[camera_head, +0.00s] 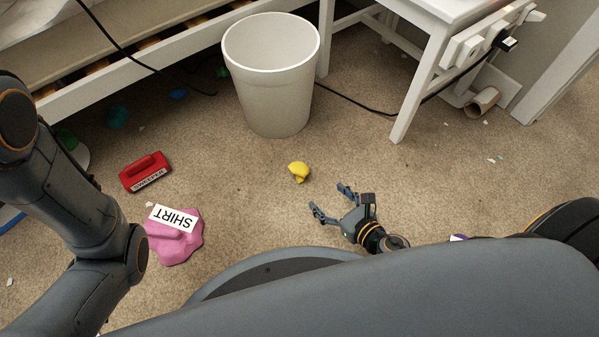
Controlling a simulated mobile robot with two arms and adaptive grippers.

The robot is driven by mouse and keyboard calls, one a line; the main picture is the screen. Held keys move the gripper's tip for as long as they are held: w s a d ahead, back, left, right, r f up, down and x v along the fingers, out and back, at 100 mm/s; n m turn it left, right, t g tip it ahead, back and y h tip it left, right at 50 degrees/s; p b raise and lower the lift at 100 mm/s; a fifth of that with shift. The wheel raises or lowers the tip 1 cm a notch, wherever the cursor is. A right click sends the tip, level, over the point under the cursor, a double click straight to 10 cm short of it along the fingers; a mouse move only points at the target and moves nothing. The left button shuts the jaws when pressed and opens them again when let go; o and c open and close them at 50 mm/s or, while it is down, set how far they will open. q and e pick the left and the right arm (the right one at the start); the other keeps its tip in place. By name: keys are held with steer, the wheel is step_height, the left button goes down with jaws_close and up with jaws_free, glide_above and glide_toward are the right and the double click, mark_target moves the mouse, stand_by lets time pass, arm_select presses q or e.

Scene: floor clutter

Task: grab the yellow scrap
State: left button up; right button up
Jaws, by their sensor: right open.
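The yellow scrap (299,172) is a small crumpled piece lying on the beige carpet, in front of the white bin. My right gripper (328,199) is open and empty, just below and to the right of the scrap. Its fingers point up and left in the picture, and they are apart from the scrap. My left arm comes in at the left edge, but its gripper is not in view.
A white bin (270,95) stands behind the scrap. A pink cloth (178,246) labelled SHIRT and a red object (145,170) with a label lie to the left. A white table leg (416,95) and a brown roll (482,101) are at right. Carpet around the scrap is clear.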

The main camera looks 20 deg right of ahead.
mark_target(305, 178)
steer(key=b+x, duration=0.1)
steer(key=x, duration=1.1)
steer(key=shift+w+r, duration=0.1)
steer(key=c, duration=0.8)
